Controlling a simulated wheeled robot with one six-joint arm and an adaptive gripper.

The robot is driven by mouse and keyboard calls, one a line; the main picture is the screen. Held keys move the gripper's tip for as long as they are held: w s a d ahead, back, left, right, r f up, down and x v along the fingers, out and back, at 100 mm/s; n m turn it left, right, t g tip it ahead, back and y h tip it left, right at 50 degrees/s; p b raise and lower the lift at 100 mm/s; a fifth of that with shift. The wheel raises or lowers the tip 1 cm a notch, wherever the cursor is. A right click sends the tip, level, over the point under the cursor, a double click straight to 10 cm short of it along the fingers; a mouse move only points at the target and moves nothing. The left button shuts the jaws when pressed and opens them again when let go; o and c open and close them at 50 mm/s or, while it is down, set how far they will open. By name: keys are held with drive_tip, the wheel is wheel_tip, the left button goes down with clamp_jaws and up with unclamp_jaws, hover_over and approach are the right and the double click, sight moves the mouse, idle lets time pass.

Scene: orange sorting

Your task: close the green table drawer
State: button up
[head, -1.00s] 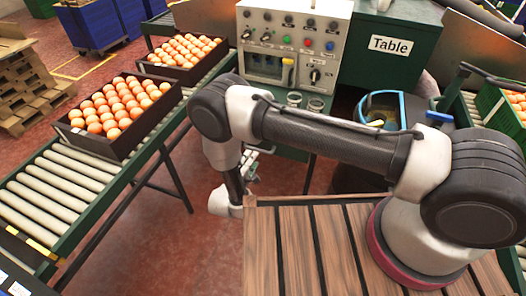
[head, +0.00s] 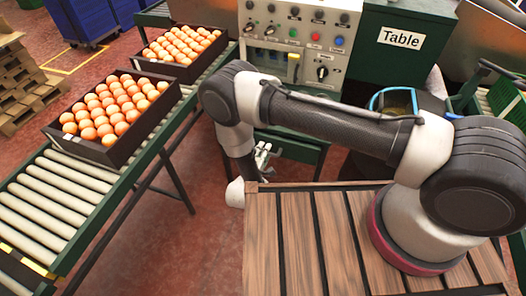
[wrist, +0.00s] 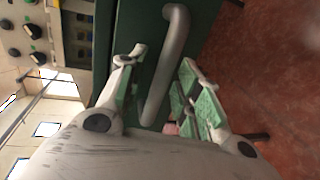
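The green table (head: 396,60) stands at the back, with a "Table" label on its upper part. Its green drawer front (head: 303,150) is partly hidden by my arm in the head view; how far out it stands is hard to tell. The wrist view shows a dark green panel (wrist: 145,35) with a grey bar handle (wrist: 176,45). My gripper (wrist: 161,62) is open, its green-padded fingers on either side of the handle, with gaps showing. In the head view my gripper (head: 262,157) is beside the left part of the drawer front.
A control panel (head: 296,30) with knobs and buttons sits on the table. At left, a roller conveyor (head: 55,200) carries two dark crates of oranges (head: 150,120). A dark bin with a blue rim (head: 385,100) stands right of the drawer. Red floor lies clear beneath.

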clamp_jaws()
drive_tip(key=shift+r+x, duration=0.15)
drive_tip(key=shift+x, duration=0.55)
drive_tip(key=shift+r+x, duration=0.15)
drive_tip(key=shift+x, duration=0.55)
drive_tip(key=shift+o, duration=1)
unclamp_jaws()
drive_tip(key=shift+w, duration=0.1)
drive_tip(key=v, duration=0.7)
drive_tip(key=shift+s, duration=0.25)
drive_tip(key=shift+w+r, duration=0.1)
